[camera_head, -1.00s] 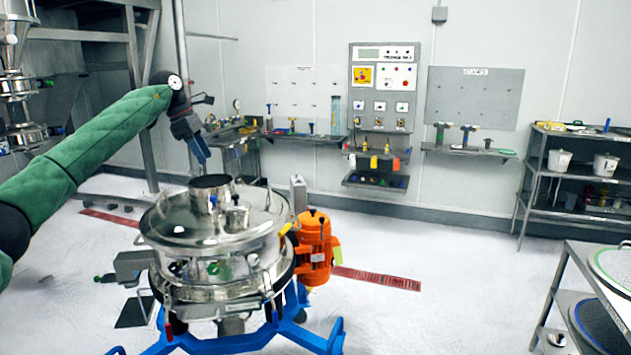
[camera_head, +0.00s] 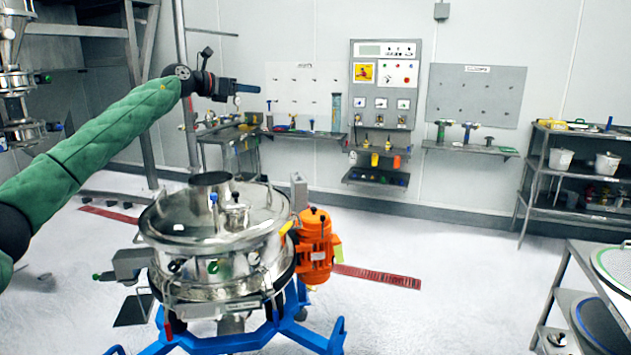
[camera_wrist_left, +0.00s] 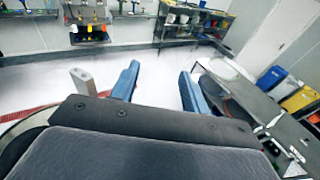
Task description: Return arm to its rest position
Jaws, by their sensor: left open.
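My left arm, in a green sleeve (camera_head: 95,145), reaches in from the left in the head view. My left gripper (camera_head: 248,89) is raised above and behind the sifter and points to the right, roughly level. In the left wrist view its two blue fingers (camera_wrist_left: 160,85) stand apart with nothing between them. The steel powder sifter (camera_head: 165,222) stands below on a blue frame (camera_head: 255,338), with its round lid on. The gripper is clear of it. My right gripper is not in view.
An orange motor (camera_head: 316,250) sits at the sifter's right side. A tool shelf (camera_head: 470,149) and a control panel (camera_head: 383,95) are on the back wall. A rack (camera_head: 545,165) and a cart (camera_head: 562,290) stand at the right.

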